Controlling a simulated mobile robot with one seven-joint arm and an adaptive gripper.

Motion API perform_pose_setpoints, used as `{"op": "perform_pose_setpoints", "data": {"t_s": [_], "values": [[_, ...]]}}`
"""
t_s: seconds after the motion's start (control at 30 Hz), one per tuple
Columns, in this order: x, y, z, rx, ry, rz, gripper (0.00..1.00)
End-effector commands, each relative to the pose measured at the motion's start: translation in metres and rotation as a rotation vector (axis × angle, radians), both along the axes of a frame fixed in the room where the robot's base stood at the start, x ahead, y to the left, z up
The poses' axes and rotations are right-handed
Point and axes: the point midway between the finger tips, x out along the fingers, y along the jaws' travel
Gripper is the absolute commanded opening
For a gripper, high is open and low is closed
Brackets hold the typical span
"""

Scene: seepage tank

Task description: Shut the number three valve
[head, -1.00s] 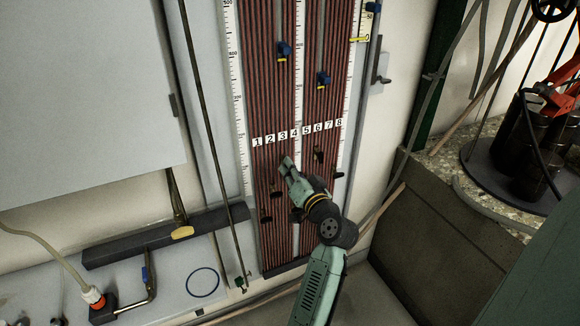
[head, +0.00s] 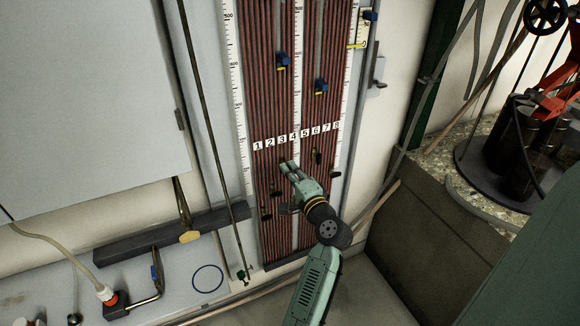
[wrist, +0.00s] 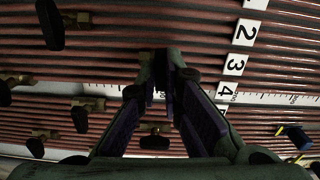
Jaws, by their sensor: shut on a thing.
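The tube panel carries a row of number labels; the number three label (head: 282,141) is above my gripper and also shows in the wrist view (wrist: 235,65). My gripper (head: 287,165) reaches to the panel just below that label. In the wrist view my gripper (wrist: 163,75) has its fingertips close together, level with the 3, on a small dark handle (wrist: 161,60), which looks like the number three valve. The fingers hide most of it, so its angle cannot be told. Other black valve handles (head: 265,213) sit lower left and right (head: 318,157).
Neighbouring black handles on brass stems are close by, one at upper left in the wrist view (wrist: 50,25) and one below the fingers (wrist: 155,142). Blue clamps (head: 283,60) sit higher on the panel. A concrete ledge (head: 430,220) stands at the right.

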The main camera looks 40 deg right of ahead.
Motion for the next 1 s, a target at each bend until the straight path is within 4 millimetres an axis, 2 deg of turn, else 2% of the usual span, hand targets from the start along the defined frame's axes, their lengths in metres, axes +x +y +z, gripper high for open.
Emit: {"op": "perform_pose_setpoints", "data": {"t_s": [0.4, 1.0], "values": [[-0.0002, 0.0, -0.001, 0.167, -0.038, 0.0, 0.0], [-0.0001, 0.0002, -0.0025, 0.184, -0.041, 0.001, 0.0]]}}
